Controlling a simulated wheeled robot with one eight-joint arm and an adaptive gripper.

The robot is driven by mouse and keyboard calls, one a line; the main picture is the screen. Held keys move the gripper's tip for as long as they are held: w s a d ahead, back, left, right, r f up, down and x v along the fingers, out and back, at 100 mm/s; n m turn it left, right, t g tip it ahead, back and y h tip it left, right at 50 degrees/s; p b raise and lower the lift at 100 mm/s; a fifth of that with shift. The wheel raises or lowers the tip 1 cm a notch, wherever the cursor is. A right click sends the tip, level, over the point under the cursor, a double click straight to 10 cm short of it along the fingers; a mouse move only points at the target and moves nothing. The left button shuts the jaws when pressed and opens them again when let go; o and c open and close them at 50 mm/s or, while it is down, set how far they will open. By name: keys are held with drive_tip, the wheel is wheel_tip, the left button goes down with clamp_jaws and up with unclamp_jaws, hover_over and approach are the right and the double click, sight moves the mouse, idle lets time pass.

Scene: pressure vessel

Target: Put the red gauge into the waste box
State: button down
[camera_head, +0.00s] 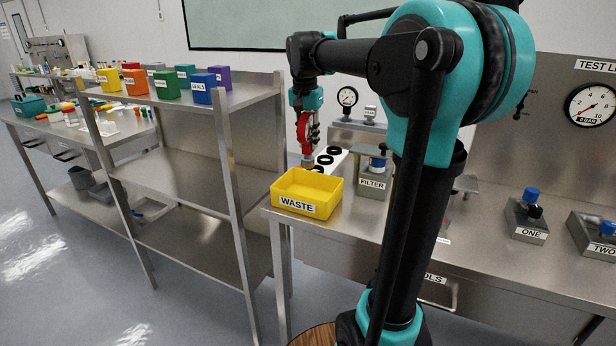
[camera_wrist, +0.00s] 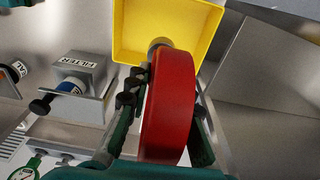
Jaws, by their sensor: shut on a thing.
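The red gauge (camera_head: 304,132) is held by my gripper (camera_head: 306,126), above the back part of the waste box. In the wrist view the red gauge (camera_wrist: 168,108) fills the middle, with the gripper's dark fingers on both sides of it; its grey stem points at the box. The yellow waste box (camera_head: 292,208) stands open at the left end of the steel bench, with a white WASTE label on its front. The box also shows at the top of the wrist view (camera_wrist: 127,35), and its visible inside is empty. The gauge's dial face is hidden.
A FILTER holder (camera_head: 372,184) stands just right of the box. Several black rings (camera_head: 325,159) lie on a white strip behind it. A steel shelf rack (camera_head: 190,160) with coloured bins stands close on the left. A dial gauge (camera_head: 347,97) stands at the back.

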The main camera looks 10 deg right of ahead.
wheel_tip(320, 180, down, 12)
drive_tip(key=shift+r, duration=0.15)
idle(0.4)
drive_tip(key=c, duration=1.3)
unclamp_jaws()
drive_tip(key=shift+c, duration=0.2)
drive_tip(key=r, duration=0.8)
drive_tip(key=s+a+r, duration=0.1)
drive_tip(key=r, duration=0.3)
drive_tip(key=shift+s, duration=0.1)
